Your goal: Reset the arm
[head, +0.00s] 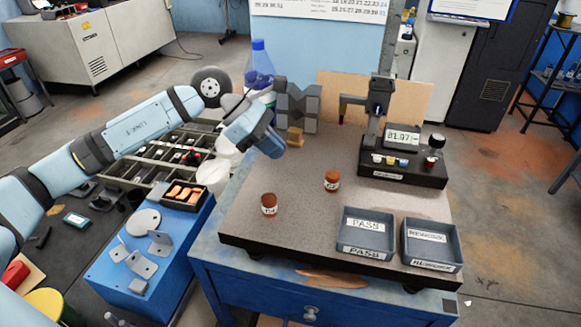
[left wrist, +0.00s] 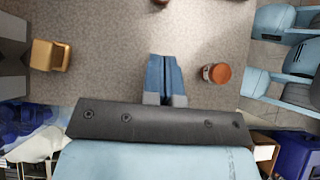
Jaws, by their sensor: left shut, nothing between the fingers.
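My left arm reaches in from the left in the head view. Its gripper (head: 272,147) hangs over the back left part of the grey bench plate (head: 310,215). In the left wrist view the two blue fingers (left wrist: 165,80) are together, with nothing between them. One reddish-brown jar (head: 269,205) with a pale label stands near the plate's left side. A second such jar (head: 332,181) stands further right. A jar also shows right of the fingers in the left wrist view (left wrist: 218,74), apart from them. My right gripper is in neither view.
A PASS tray (head: 365,233) and a REWORK tray (head: 431,245) lie at the front right. A meter with a stand (head: 402,160) is at the back right. Grey blocks (head: 297,104) and a tan block (head: 295,137) are near the gripper.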

